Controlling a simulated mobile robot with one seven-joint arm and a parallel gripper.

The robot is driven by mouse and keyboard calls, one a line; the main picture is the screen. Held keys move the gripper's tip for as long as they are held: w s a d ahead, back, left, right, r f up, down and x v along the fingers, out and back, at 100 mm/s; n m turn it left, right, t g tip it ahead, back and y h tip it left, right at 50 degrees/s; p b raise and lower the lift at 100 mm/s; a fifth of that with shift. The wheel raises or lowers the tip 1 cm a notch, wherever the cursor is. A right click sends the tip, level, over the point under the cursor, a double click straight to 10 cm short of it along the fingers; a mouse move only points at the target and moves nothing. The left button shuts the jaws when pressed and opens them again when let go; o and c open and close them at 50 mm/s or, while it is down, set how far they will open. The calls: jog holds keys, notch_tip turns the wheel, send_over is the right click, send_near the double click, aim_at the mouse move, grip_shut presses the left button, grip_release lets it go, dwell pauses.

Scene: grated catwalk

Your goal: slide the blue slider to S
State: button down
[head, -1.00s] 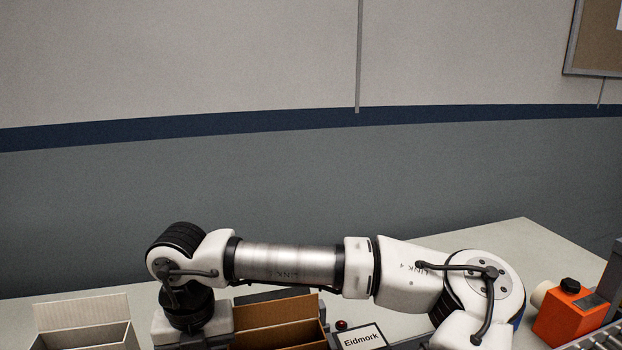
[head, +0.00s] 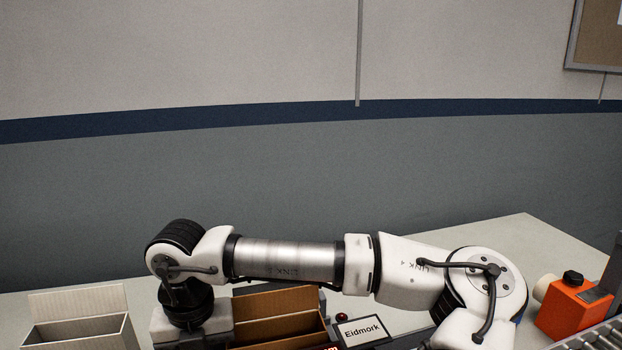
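No blue slider and no mark S can be made out in the head view. My arm reaches across the lower part of the picture, and its wrist points down at the left. The white body of my gripper (head: 190,328) shows at the bottom edge, between a pale box and a brown box. Its fingers are cut off below the picture, so I cannot see whether they are open or hold anything.
A pale open box (head: 78,325) and a brown open carton (head: 278,318) stand on the grey worktop (head: 425,240). An orange unit (head: 572,306) stands at far right.

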jog(key=shift+w+d+b, duration=0.15)
jog(key=shift+d+b, duration=0.2)
jog(key=shift+d, duration=0.05)
jog(key=shift+r, duration=0.1)
dwell(0.4)
jog(key=shift+r+p, duration=1.65)
jog(key=shift+r, duration=1.3)
jog(key=shift+f, duration=0.1)
